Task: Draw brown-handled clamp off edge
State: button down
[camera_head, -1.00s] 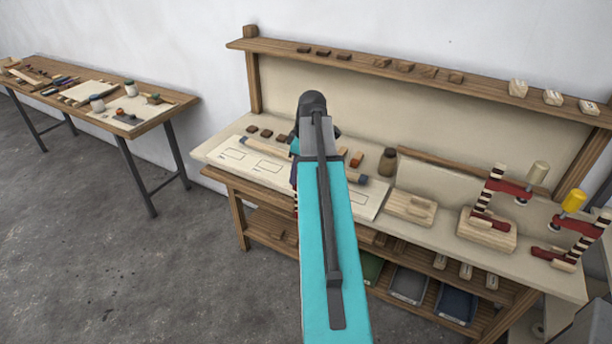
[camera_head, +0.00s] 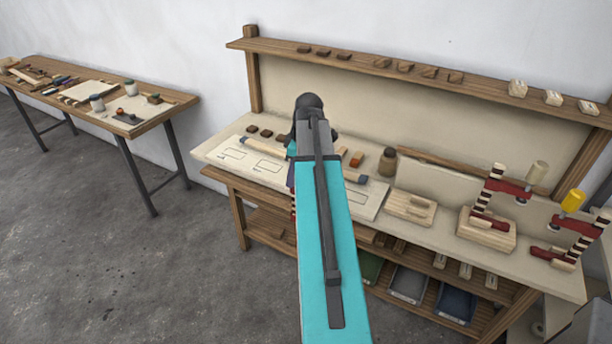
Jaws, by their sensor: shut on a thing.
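My teal arm crosses the middle of the view and hides my gripper. A narrow red-and-pale striped piece (camera_head: 293,204) shows just left of the arm at the bench's front edge; it looks like part of a clamp, but no brown handle can be made out. Whether it touches the edge is hidden. The workbench (camera_head: 222,150) has a pale top. A clamp with a cream handle (camera_head: 537,173) stands upright at a wooden block on the right. A clamp with a yellow handle (camera_head: 572,200) stands at the right end.
A brown jar (camera_head: 387,162) and a pale wooden block (camera_head: 411,207) are right of my arm. A drawing sheet (camera_head: 232,156) lies left of it. Bins (camera_head: 408,284) sit on the lower shelf. A side table (camera_head: 165,108) stands left, with open floor between.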

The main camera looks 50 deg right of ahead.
jog(key=shift+s+a+r+p, duration=0.1)
jog(key=shift+s+a+p, duration=0.15)
jog(key=shift+a, duration=0.95)
jog(key=shift+s+a+p, duration=0.2)
jog(key=shift+a, duration=1)
jog(key=shift+r, duration=0.2)
dwell(0.6)
notch_tip(320, 180, up, 17)
jog(key=p, duration=0.7)
dwell(1.5)
jog(key=shift+f, duration=0.1)
